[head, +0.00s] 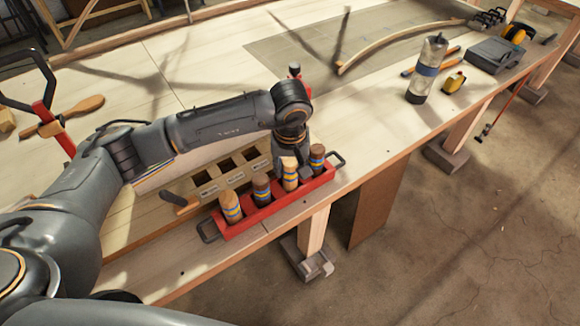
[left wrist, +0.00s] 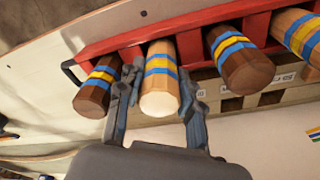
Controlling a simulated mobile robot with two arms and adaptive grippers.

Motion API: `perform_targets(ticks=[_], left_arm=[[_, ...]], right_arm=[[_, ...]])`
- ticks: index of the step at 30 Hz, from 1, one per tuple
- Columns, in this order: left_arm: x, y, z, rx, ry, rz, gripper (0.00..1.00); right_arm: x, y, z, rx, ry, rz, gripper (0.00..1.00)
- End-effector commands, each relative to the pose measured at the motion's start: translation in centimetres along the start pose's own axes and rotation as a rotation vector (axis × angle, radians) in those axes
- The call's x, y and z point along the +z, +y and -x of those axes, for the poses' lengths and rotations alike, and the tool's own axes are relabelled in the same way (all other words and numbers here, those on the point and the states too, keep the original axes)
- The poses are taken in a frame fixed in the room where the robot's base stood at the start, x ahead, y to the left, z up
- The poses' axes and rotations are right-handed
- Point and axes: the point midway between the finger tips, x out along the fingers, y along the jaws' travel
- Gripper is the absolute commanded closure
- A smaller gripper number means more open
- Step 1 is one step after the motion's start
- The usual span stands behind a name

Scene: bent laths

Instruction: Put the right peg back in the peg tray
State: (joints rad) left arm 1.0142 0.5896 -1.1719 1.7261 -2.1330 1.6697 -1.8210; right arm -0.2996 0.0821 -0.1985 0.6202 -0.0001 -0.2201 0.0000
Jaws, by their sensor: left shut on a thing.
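The red peg tray (head: 275,207) with a dark handle at each end stands along the near edge of the bench. Several banded pegs stand in a row in it, dark and light wood by turns. My left gripper (head: 289,158) reaches down over the tray's right part. It is shut on a light peg with blue and yellow bands (left wrist: 160,80), second from the right in the head view (head: 290,177). This peg is in line with the others; its lower end is hidden, so I cannot tell how deep it sits. The dark peg (head: 317,157) stands beside it, at the tray's right end.
Behind the tray is a wooden block with square openings (head: 229,166). A clear bottle (head: 427,70), a yellow tape measure (head: 454,82) and a bent lath (head: 395,38) are farther right. The bench between is mostly clear.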

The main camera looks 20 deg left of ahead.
Motion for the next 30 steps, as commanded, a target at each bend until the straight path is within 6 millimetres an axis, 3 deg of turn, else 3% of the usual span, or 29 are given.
perform_targets(ticks=[6,7,10,20,30], left_arm=[[0.1,0.0,-0.6,0.0,0.0,0.0,0.97],[0.1,0.0,-0.4,0.0,0.0,0.0,0.58],[0.1,0.0,-0.4,0.0,0.0,0.0,0.37],[0.0,0.0,-0.3,0.0,0.0,0.0,0.37],[-0.3,0.0,2.4,0.0,0.001,0.0,0.37]], right_arm=[[0.1,-0.1,-0.7,0.0,0.0,0.0,0.58],[0.1,-0.1,-0.5,-0.001,0.0,0.0,0.58],[0.0,-0.1,-0.5,-0.001,0.0,0.0,0.58],[0.0,-0.3,-0.4,-0.004,0.001,0.0,0.58],[-0.1,-0.4,0.6,-0.005,0.001,0.0,0.58]])
